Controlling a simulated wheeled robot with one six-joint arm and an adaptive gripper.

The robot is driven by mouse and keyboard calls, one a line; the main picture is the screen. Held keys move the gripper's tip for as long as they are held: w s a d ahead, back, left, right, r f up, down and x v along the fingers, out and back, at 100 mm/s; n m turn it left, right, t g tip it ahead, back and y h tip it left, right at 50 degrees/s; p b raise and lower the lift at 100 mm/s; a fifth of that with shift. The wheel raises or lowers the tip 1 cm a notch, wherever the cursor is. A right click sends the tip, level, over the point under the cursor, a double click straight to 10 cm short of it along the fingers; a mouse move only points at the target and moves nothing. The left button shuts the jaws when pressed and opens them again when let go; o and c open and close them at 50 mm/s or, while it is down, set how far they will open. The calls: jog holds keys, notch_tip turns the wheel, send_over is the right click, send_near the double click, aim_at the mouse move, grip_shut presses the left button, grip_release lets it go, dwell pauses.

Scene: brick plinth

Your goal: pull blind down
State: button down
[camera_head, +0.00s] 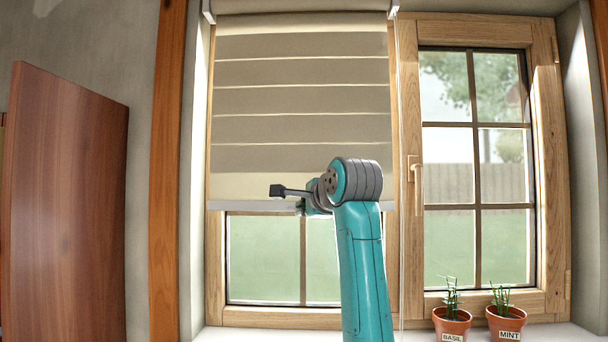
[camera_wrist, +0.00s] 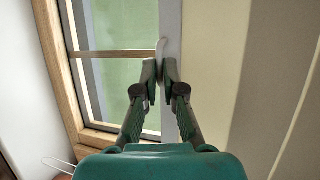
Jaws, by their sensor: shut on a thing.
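The beige blind (camera_head: 300,101) hangs over the left window, covering its upper part and leaving the lower panes bare. A pale grey bottom bar (camera_head: 240,206) runs along its lower edge. In the wrist view, which is turned sideways, the blind fabric (camera_wrist: 215,50) is at the right and the bar (camera_wrist: 171,25) runs down the middle. My gripper (camera_wrist: 160,70) is shut on a small whitish pull tab (camera_wrist: 161,46) at the bar's edge. In the head view my arm hides most of the gripper and the tab.
The right window (camera_head: 478,160) has a handle (camera_head: 416,180). Two potted herbs, basil (camera_head: 452,322) and mint (camera_head: 506,320), stand on the sill at lower right. A brown wooden panel (camera_head: 65,200) stands at the left. The sill below the blind looks mostly clear.

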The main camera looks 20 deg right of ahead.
notch_tip(320, 180, down, 28)
jog(key=shift+r, duration=0.15)
jog(key=c, duration=1.3)
grip_release()
jog(key=v, duration=0.7)
jog(key=shift+s+r, duration=0.1)
jog(key=shift+s, duration=0.15)
jog(key=shift+s, duration=0.1)
